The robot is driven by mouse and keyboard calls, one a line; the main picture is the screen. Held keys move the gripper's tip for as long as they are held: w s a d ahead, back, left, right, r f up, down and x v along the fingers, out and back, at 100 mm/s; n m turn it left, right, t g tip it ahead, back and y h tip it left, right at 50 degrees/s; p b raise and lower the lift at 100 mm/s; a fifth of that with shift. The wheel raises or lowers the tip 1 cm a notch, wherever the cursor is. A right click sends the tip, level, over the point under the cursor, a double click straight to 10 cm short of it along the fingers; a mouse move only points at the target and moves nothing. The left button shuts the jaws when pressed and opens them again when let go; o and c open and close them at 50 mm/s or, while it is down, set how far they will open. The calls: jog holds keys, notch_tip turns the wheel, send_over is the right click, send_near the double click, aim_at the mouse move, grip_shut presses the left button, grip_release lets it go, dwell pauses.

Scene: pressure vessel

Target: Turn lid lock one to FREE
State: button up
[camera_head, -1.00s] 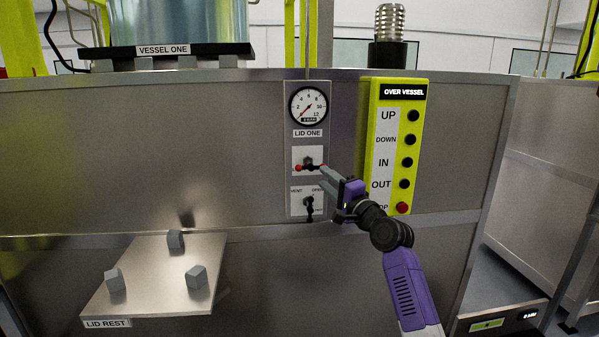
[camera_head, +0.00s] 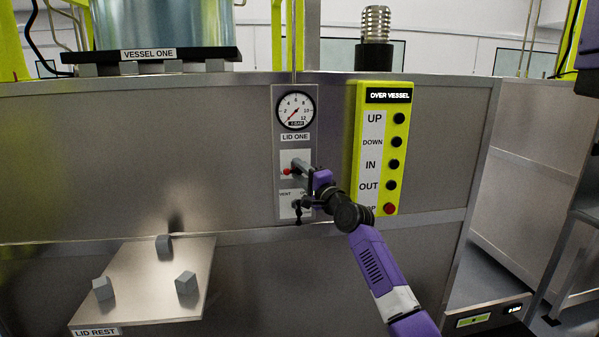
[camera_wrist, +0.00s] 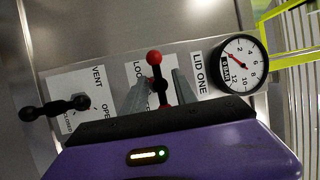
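The lid lock handle is a dark bar with red ball ends (camera_wrist: 154,57) on a white plate marked "LOC…", the rest hidden. In the head view one red end (camera_head: 287,171) shows left of my gripper (camera_head: 300,164), which covers most of the handle. In the wrist view the two grey fingers of my gripper (camera_wrist: 161,80) stand apart, one on each side of the handle. The handle lies between them; I cannot tell whether either finger touches it. The lock's position wording is hidden.
A black vent handle (camera_wrist: 54,107) sits beside the lock, below it in the head view. The LID ONE gauge (camera_head: 296,110) is above, its needle low. A yellow button box (camera_head: 374,145) stands close on the right. The lid rest (camera_head: 150,290) is at lower left.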

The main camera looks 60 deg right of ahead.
grip_shut()
